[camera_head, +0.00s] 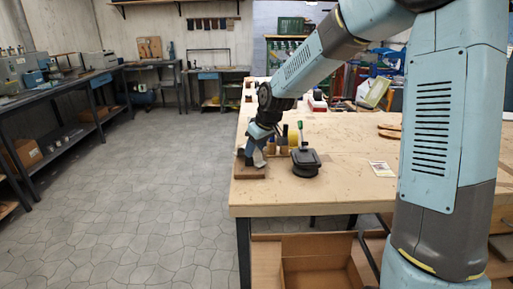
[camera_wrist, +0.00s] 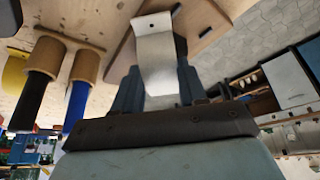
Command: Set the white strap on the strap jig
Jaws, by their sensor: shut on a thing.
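The white strap (camera_wrist: 157,55) is between the fingers of my gripper (camera_wrist: 157,90) in the wrist view. Its far end, with a small hole, reaches out past the fingertips. My gripper (camera_head: 256,150) is shut on it, low over the table's left front corner in the head view, where a bit of the strap (camera_head: 259,158) shows. The strap jig, seen as a brown wooden base (camera_head: 249,172), lies under the gripper; its base also shows behind the strap in the wrist view (camera_wrist: 203,22). The fingers hide much of the jig, and I cannot tell whether the strap touches it.
A black square-topped thing (camera_head: 306,158) stands just right of the jig. Wooden holders (camera_wrist: 86,68) with blue and black handles stand close beside the gripper, near a yellow roll (camera_head: 293,138).

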